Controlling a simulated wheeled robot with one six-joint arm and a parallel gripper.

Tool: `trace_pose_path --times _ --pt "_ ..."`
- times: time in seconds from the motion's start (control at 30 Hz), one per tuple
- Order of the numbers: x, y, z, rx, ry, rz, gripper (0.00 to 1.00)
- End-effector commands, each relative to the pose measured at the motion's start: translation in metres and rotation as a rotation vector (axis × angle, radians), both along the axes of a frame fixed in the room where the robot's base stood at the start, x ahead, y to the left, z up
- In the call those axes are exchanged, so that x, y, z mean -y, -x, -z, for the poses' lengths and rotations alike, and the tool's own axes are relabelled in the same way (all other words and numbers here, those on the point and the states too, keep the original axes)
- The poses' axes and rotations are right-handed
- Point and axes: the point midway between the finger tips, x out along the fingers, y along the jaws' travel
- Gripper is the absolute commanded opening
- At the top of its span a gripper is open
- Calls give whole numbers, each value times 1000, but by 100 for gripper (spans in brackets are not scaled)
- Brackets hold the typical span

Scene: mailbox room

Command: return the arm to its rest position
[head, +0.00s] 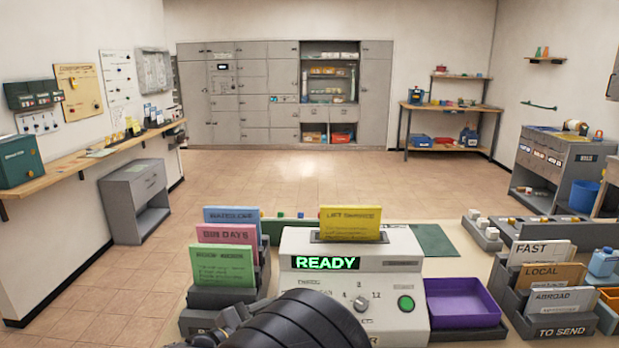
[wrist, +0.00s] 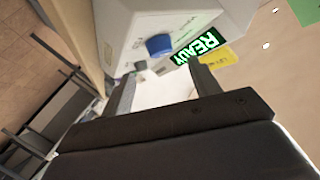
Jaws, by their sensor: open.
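My dark arm (head: 295,322) shows at the bottom centre of the head view, in front of the white machine, and hides the machine's lower left part. In the wrist view my gripper (wrist: 165,88) is open, with two dark fingers apart and nothing held between them. The white machine (head: 300,245) has a green READY display, and a yellow card (head: 350,220) stands in its top slot. In the wrist view the machine (wrist: 125,35) lies beyond the fingertips, with its READY display and a blue knob (wrist: 158,45); I cannot tell whether the fingers touch it.
Left of the machine stands a dark rack with blue, pink and green cards (head: 222,265). To its right are a purple tray (head: 465,300) and a letter rack (head: 555,325) labelled TO SEND. The tiled floor (head: 300,180) beyond the table is largely clear.

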Motion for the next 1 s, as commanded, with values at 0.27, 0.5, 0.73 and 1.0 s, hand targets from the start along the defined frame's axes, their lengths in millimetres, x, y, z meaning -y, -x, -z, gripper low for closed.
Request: trace_pose_path --times 0.27,0.5,0.73,1.0 --pt "40 -40 11 0 1 4 58" --pt "52 -47 19 -4 79 -117 58" --pt "56 -46 19 -8 184 -272 58" --pt "59 -44 19 -11 296 -434 58"
